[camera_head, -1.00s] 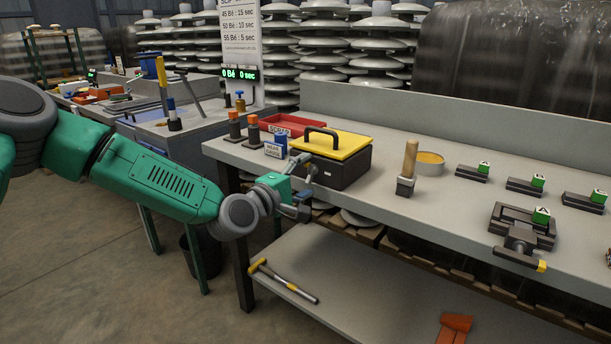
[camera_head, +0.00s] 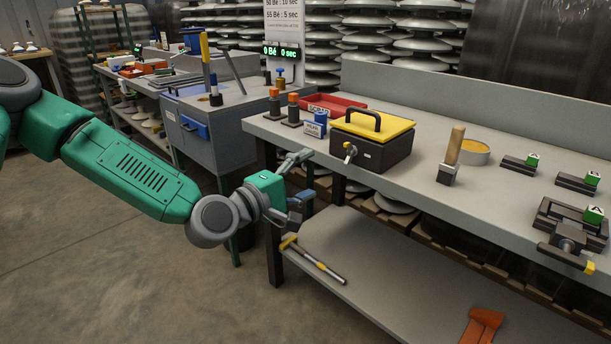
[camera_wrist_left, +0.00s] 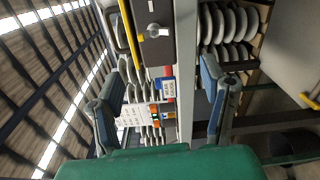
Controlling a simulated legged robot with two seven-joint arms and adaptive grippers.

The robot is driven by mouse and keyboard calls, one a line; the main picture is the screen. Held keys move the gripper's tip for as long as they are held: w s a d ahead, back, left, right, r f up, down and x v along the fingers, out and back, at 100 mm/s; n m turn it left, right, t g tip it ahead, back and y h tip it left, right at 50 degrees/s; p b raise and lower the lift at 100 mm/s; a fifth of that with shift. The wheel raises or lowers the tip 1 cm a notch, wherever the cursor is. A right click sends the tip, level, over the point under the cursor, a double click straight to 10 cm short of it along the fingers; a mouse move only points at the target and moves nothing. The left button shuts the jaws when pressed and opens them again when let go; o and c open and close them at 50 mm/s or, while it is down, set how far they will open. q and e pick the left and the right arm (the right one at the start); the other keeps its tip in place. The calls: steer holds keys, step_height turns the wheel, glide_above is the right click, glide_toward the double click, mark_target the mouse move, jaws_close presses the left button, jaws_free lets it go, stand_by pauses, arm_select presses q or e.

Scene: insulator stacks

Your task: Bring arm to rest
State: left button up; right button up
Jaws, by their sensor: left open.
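My left arm comes in from the left in the head view, green with grey joints. Its gripper (camera_head: 296,182) is open and empty, in front of the workbench edge (camera_head: 262,128), to the left of the black box with the yellow lid (camera_head: 372,142). In the left wrist view the two fingers (camera_wrist_left: 162,108) stand wide apart with nothing between them. Beyond them show the bench edge, the side of the black box (camera_wrist_left: 155,52) and a small blue sign (camera_wrist_left: 167,88). My right gripper is out of view.
The workbench holds a red tray (camera_head: 336,106), a wooden-handled brush (camera_head: 453,155), a round tin (camera_head: 474,152), green-marked blocks and a vise (camera_head: 567,235). A hammer (camera_head: 318,262) lies on the lower shelf. Insulator stacks stand behind. The floor at left is clear.

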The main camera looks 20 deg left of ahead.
arm_select(q)
steer(key=shift+s, duration=0.1)
stand_by(0.4)
steer(key=s+d+f+m+g+y+p, duration=0.1)
steer(key=s+d+f+m+g+p, duration=0.3)
steer(key=s+f, duration=0.55)
steer(key=s+d+f+m+g+p, duration=0.2)
steer(key=s+f+m+g, duration=0.35)
steer(key=s+f, duration=0.4)
steer(key=s+a+f+m+g+y+p, duration=0.1)
steer(key=s+a+f+m+g+y, duration=0.1)
steer(key=s, duration=0.6)
steer(key=s+a+f+m+g+y+p, duration=0.2)
steer(key=s+a+m+g+y, duration=0.1)
steer(key=s+a, duration=0.4)
steer(key=shift+s+a+f+m+g+p, duration=0.35)
steer(key=shift+s+m+g, duration=0.2)
steer(key=shift+s+g, duration=0.35)
steer(key=shift+w, duration=0.1)
steer(key=shift+d, duration=0.1)
